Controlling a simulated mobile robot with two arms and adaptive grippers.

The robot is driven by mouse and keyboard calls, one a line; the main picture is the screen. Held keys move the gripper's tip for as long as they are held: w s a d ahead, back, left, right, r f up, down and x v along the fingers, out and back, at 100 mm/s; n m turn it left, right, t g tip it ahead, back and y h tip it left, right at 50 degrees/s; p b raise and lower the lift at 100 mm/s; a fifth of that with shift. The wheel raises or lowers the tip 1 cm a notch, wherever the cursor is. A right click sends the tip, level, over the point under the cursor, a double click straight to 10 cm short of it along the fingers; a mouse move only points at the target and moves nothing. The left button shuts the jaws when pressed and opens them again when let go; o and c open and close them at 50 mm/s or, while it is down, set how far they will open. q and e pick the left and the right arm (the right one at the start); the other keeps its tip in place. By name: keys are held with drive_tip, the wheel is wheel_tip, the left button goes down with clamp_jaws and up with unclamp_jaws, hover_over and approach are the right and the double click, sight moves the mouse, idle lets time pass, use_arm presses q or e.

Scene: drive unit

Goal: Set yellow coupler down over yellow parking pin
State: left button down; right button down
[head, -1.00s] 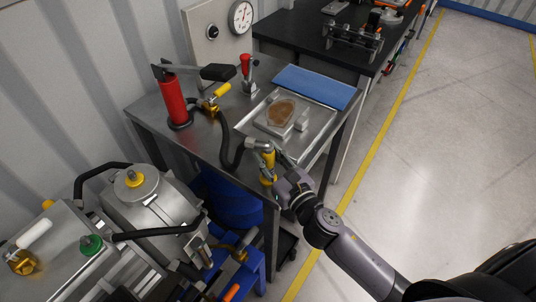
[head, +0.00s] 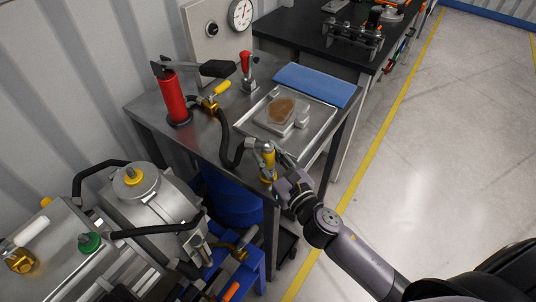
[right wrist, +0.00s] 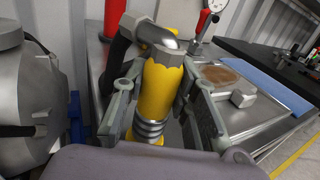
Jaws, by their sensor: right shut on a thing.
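The yellow coupler (head: 268,158) is a yellow sleeve with a metal elbow on top, joined to a black hose (head: 228,145). My right gripper (head: 274,172) is shut on it at the front edge of the steel bench. In the right wrist view the coupler (right wrist: 162,88) stands roughly upright between the fingers of the right gripper (right wrist: 158,112). Metal rings circle its lower part, with a bit of yellow below them. I cannot pick out the yellow parking pin with certainty. My left gripper is not in view.
The steel bench (head: 152,117) carries a red hand pump (head: 174,98), a red-topped fitting (head: 246,72) and a metal tray (head: 318,128) holding a brown-topped part. A metal housing with a yellow cap (head: 133,176) stands at left. The floor at right is clear.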

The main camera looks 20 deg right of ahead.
drive_tip(key=shift+f+b, duration=0.3)
idle(0.5)
drive_tip(key=c, duration=1.4)
unclamp_jaws()
drive_tip(key=shift+o, duration=1)
drive_tip(key=shift+f, duration=0.1)
drive_tip(key=v, duration=1.2)
